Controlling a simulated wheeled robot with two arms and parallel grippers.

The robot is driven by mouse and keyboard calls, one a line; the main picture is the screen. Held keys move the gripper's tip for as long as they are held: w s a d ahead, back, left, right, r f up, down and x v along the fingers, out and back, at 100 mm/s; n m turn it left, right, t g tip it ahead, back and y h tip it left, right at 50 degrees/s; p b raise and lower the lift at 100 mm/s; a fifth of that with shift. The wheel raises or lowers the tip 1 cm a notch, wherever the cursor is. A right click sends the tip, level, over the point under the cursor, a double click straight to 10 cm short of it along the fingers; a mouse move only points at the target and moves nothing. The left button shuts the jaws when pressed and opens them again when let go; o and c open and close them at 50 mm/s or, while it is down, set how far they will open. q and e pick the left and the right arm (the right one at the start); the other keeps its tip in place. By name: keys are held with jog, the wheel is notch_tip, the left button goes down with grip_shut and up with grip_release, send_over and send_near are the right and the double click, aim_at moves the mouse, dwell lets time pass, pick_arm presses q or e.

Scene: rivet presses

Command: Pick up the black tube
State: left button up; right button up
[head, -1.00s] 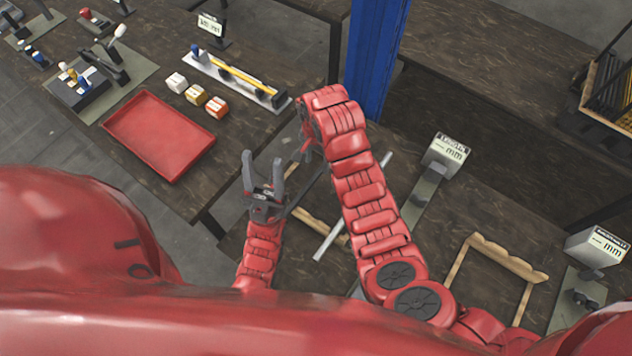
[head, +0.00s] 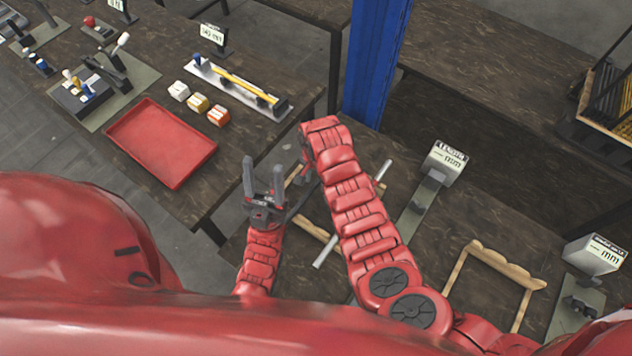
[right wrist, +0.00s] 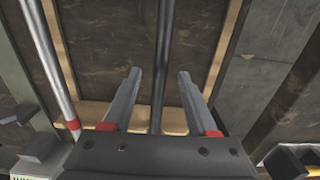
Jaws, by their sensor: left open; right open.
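In the right wrist view the black tube (right wrist: 164,45) runs lengthwise between the two fingers of my right gripper (right wrist: 159,74). The fingers are open, one on each side of it, and I see no contact. The tube passes over a wooden rail at the near end. In the head view I cannot make out the black tube; my right arm covers much of that area and most of the right gripper. My left gripper (head: 264,175) is open and empty, pointing up, left of my right arm.
A silver tube (head: 326,247) lies beside the black one, also in the right wrist view (right wrist: 48,62). A wooden frame (head: 500,262) and display boxes (head: 446,160) stand to the right. A red tray (head: 160,142) and several small blocks are on the far-left table.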

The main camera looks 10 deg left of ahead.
grip_shut()
jog(key=shift+r, duration=0.1)
dwell(0.6)
